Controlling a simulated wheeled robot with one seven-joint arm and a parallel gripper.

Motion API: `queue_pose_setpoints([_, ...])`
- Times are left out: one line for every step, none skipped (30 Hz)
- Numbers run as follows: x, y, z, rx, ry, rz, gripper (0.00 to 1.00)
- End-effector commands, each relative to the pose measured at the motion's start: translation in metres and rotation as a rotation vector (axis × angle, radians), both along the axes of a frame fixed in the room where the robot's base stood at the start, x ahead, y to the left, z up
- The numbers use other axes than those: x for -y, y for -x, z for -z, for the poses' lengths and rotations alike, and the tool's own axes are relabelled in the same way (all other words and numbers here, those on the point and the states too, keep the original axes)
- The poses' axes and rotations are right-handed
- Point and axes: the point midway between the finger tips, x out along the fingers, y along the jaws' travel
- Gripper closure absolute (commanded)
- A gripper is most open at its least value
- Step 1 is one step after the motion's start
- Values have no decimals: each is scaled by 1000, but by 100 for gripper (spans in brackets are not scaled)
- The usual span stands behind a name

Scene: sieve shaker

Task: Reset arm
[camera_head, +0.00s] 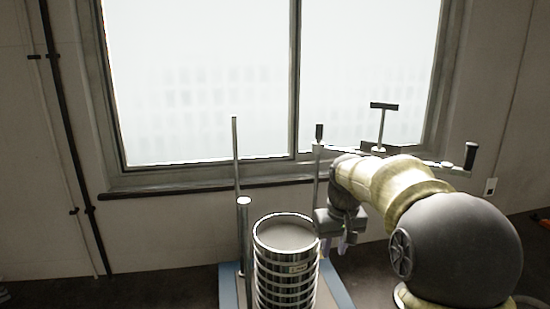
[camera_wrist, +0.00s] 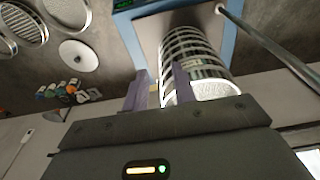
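A stack of round metal sieves (camera_head: 287,284) stands upright on the blue-edged base (camera_head: 229,288) of the shaker in the head view. A tall rod (camera_head: 236,160) and a shorter, thicker post (camera_head: 244,235) rise at its left. A crossbar with a T-shaped handle (camera_head: 383,122) and dark end knobs shows behind my arm. My gripper (camera_head: 342,243) is just right of the stack's top, partly hidden by my wrist. In the wrist view my gripper (camera_wrist: 160,74) has its two purple fingers apart with nothing held between them. The sieve stack (camera_wrist: 203,66) lies beyond the fingers, partly covered by the right one.
Loose sieves (camera_wrist: 68,9), a round white disc (camera_wrist: 78,55) and several small bottles (camera_wrist: 66,89) show at the left of the wrist view. A window (camera_head: 200,80) and wall stand behind the shaker. Dark pipes (camera_head: 66,140) run down the wall at the left.

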Motion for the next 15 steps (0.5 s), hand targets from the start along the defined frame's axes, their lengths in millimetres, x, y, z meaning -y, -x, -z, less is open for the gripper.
queue_pose_setpoints([1, 6, 6, -2, 0, 8, 73])
queue_pose_setpoints([1, 10, 10, -1, 0, 13, 73])
queue_pose_setpoints([2, 15, 16, 2, 0, 21, 73])
queue_pose_setpoints([3, 20, 21, 4, 1, 27, 73])
queue_pose_setpoints([3, 25, 26, 4, 1, 34, 73])
queue_pose_setpoints([4, 33, 33, 7, 0, 44, 73])
queue_pose_setpoints([5, 40, 40, 9, 0, 53, 73])
queue_pose_setpoints([6, 46, 46, 12, 1, 60, 73])
queue_pose_setpoints([6, 56, 54, 16, 0, 70, 73])
queue_pose_setpoints([7, 64, 60, 19, 0, 80, 73])
queue_pose_setpoints([7, 71, 66, 23, 0, 88, 73])
queue_pose_setpoints([8, 82, 75, 26, 0, 97, 73])
queue_pose_setpoints([8, 90, 80, 29, -1, 104, 73])
queue_pose_setpoints([9, 98, 86, 32, -1, 112, 73])
queue_pose_setpoints([10, 109, 94, 36, -1, 123, 73])
